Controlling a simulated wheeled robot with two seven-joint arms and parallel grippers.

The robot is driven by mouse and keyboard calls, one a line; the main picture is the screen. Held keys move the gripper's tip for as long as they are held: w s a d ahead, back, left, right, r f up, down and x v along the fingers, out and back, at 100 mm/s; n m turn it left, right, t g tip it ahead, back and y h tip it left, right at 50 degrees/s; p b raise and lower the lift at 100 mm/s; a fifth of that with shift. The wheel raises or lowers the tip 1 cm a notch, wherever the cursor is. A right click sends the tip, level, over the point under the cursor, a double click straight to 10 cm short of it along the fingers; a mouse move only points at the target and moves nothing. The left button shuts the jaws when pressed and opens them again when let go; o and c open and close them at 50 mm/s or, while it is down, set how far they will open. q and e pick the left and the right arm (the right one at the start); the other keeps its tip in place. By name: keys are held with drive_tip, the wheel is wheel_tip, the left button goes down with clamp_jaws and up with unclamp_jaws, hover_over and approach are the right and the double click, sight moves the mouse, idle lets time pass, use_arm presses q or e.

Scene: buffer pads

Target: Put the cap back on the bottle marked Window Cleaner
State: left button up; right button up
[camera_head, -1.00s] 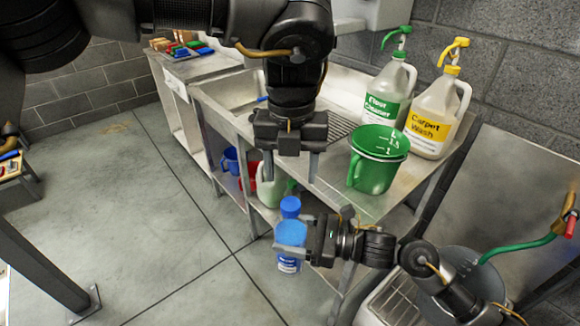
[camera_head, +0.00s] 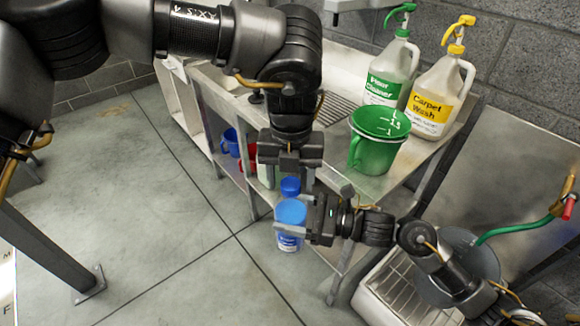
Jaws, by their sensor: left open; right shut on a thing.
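A bottle with a blue upper part and a white-and-blue label (camera_head: 288,241) is in my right gripper (camera_head: 284,228), which is shut on it from the right. The label's words are too small to read. No contact is clear.
A green jug (camera_head: 372,150) stands on the steel bench, with Floor Cleaner (camera_head: 387,78) and Carpet Wash (camera_head: 437,95) bottles behind it. A blue mug (camera_head: 230,141) and a red item are on the lower shelf. The floor to the left is mostly clear.

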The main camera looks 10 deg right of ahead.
use_arm(q)
drive_tip(key=shift+f, duration=0.1)
drive_tip(key=shift+c, duration=0.3)
drive_tip(key=c, duration=1)
drive_tip(key=o, duration=1.2)
wheel_tip(320, 180, up, 12)
